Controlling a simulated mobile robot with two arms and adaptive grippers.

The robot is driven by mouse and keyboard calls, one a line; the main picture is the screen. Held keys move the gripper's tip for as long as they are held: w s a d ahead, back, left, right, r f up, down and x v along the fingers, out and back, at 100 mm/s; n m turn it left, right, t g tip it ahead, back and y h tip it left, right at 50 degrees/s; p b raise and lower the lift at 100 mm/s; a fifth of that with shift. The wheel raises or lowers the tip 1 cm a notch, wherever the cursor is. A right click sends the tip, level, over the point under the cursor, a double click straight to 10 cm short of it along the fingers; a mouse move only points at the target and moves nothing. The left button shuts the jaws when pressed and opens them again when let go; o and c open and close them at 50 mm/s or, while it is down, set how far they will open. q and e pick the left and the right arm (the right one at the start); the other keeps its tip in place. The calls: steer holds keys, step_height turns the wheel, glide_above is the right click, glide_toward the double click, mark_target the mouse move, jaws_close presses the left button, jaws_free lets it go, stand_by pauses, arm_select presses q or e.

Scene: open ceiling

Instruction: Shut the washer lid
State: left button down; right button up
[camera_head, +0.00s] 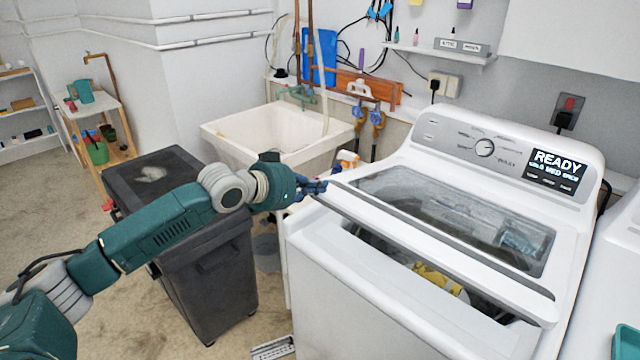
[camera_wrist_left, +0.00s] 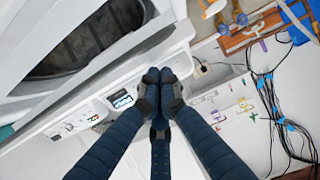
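The white washer (camera_head: 350,275) stands at the right of the head view. Its lid (camera_head: 400,215), a white frame with a glass window, is part-way down. A gap under its front edge shows the dark tub and yellow cloth (camera_head: 437,280). My left gripper (camera_head: 325,187) is at the lid's left front corner; I cannot tell whether it touches. In the left wrist view its fingertips (camera_wrist_left: 158,88) are together with nothing visible between them. The washer's glass and dark drum (camera_wrist_left: 85,38) show at upper left there. My right gripper is not in view.
A dark bin (camera_head: 205,265) stands under my left arm. A white sink (camera_head: 275,135) is behind it. The washer's control panel (camera_head: 500,155) reads READY. Another white appliance (camera_head: 620,240) stands close at the right.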

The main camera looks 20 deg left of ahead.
arm_select(q)
steer(key=f+b, duration=0.1)
steer(key=f, duration=0.2)
steer(key=s+f+b, duration=0.1)
steer(key=f, duration=0.3)
steer(key=f+b, duration=0.1)
steer(key=f, duration=0.2)
steer(key=shift+s+a+f, duration=0.2)
steer(key=shift+s+a, duration=0.15)
steer(key=shift+a, duration=0.05)
steer(key=shift+s+d+f, duration=0.15)
steer(key=shift+s+f, duration=0.05)
steer(key=shift+f, duration=0.35)
step_height(320, 180, up, 6)
steer(key=p, duration=0.5)
steer(key=f+b+v, duration=0.1)
steer(key=b+v, duration=0.2)
steer(key=v, duration=0.6)
steer(key=shift+s+a+f+t, duration=0.3)
steer(key=shift+s+a, duration=0.05)
steer(key=shift+s, duration=0.1)
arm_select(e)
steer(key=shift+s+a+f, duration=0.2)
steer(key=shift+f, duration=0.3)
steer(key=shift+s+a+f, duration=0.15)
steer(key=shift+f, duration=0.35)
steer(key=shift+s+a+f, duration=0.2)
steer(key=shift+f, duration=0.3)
